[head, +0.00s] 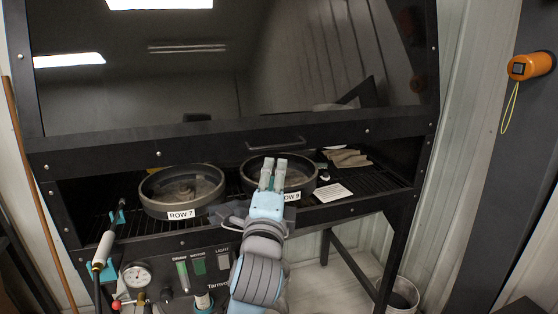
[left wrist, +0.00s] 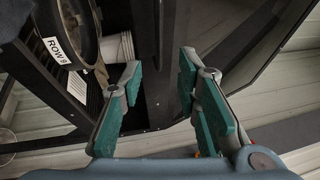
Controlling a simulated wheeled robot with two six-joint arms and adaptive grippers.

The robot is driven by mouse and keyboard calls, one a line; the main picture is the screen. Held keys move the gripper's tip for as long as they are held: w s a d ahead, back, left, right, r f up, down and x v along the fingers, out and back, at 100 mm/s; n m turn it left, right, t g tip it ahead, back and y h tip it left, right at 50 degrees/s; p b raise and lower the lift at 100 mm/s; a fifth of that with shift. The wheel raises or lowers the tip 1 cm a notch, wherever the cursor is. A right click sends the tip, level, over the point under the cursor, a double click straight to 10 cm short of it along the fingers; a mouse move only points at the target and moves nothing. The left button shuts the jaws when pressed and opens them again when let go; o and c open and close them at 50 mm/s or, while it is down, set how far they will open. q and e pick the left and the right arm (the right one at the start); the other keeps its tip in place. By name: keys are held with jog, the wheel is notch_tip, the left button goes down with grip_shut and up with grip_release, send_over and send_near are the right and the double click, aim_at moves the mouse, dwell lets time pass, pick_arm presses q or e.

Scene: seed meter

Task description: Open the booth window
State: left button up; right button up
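The booth window (head: 240,70) is a large dark, reflective pane across the upper front of the black booth. Its lower rail (head: 340,131) is down, with an open gap beneath it. A thin dark bar handle (head: 275,145) is on the rail near its middle. My left gripper (head: 273,162) is just below the handle, in front of the right pan, and its fingers point up toward the rail. I cannot tell that it touches anything. In the left wrist view its fingers (left wrist: 163,72) are apart with nothing held between them. My right gripper is not in view.
Two round pans, the left (head: 182,188) labelled ROW 7 and the right (head: 300,176), stand on the booth's grated shelf. A folded cloth (head: 347,158) and a white card (head: 333,192) lie to their right. A gauge (head: 137,276) and switches are on the panel below. A bucket (head: 403,296) stands lower right.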

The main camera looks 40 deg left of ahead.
aim_at(280, 146)
pick_arm(q)
jog(key=b+x, duration=0.1)
jog(key=x, duration=1)
jog(key=shift+w+a, duration=0.35)
jog(key=shift+w, duration=0.3)
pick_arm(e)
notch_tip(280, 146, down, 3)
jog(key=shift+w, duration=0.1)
pick_arm(q)
grip_shut()
